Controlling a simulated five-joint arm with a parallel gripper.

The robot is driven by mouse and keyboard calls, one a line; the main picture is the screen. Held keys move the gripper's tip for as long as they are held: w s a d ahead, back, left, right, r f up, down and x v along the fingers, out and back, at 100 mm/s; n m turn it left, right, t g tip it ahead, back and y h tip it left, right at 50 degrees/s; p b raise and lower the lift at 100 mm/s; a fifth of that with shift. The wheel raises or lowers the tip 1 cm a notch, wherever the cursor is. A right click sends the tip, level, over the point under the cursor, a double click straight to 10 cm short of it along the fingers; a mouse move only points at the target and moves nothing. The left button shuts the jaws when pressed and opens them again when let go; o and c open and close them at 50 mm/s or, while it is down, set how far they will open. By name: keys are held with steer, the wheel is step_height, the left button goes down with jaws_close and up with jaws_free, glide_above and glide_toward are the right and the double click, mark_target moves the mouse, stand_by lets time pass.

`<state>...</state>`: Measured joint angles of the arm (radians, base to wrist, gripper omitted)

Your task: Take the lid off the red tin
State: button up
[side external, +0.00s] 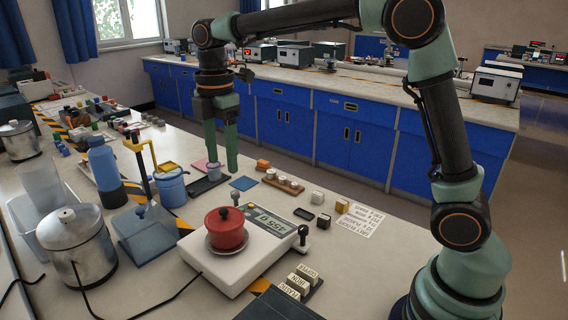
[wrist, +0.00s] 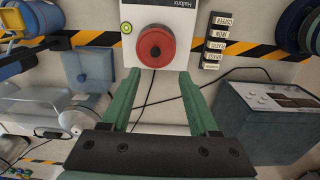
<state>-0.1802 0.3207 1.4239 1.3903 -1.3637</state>
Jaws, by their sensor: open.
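The red tin (side external: 228,241) stands upright on the round pan of a white scale (side external: 213,270). My gripper (side external: 221,160) is open and empty, pointing down. In the side view it is up and behind the tin, well apart from it. My gripper also shows in the wrist view (wrist: 156,76).
The scale's display (side external: 267,222) is beside the tin. Lettered blocks (side external: 297,283) stand at front right. Bench space right of the scale is partly clear.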

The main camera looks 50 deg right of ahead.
glide_above(223, 210)
steer(key=f, duration=0.7)
steer(key=shift+s+d, duration=0.2)
steer(key=shift+s, duration=0.1)
steer(key=shift+w+a+f, duration=0.1)
steer(key=shift+w+f, duration=0.1)
steer(key=shift+f, duration=1.15)
steer(key=shift+w+a+f, duration=0.1)
steer(key=shift+w+f, duration=0.05)
steer(key=shift+f, duration=1.15)
steer(key=shift+c, duration=0.3)
jaws_close()
